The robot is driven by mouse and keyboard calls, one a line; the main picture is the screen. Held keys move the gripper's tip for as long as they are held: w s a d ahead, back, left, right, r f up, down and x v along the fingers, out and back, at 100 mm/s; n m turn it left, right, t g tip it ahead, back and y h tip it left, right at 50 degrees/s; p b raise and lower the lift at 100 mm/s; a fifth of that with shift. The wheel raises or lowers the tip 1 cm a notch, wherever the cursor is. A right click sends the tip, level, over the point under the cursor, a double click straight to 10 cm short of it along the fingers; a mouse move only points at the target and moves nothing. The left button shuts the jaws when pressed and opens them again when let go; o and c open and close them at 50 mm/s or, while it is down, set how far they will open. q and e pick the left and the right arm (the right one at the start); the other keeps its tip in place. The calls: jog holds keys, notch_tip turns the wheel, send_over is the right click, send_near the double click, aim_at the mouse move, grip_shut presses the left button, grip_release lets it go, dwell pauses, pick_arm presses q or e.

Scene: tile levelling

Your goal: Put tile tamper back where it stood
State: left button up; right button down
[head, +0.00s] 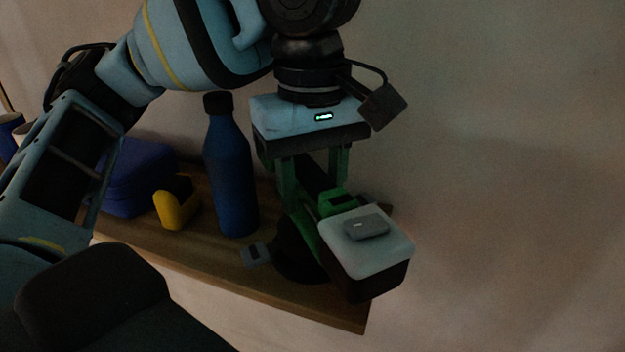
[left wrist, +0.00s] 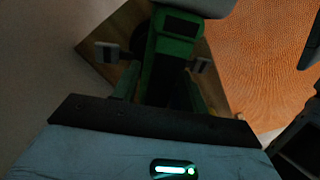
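The tile tamper stands at the right end of a wooden shelf. It has a green body (head: 305,222), a dark round foot and a white-topped dark block (head: 367,240) at its front. My left gripper (head: 312,228) is above and around it, fingers pointing down, one on each side of the green body. In the left wrist view the gripper (left wrist: 154,60) has its grey fingertips wide apart with the tile tamper (left wrist: 166,70) between them. A gap shows at the left fingertip; contact at the right one is unclear. My right gripper is not in view.
The wooden shelf (head: 205,262) runs along a plain wall. A blue bottle (head: 231,170) stands just left of the tamper. A yellow box (head: 176,203) and a blue case (head: 138,180) are further left. The shelf's right end is close beside the tamper.

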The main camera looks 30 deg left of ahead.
pick_arm(q)
notch_tip(320, 180, up, 12)
dwell(0.7)
jog(key=shift+r, duration=0.1)
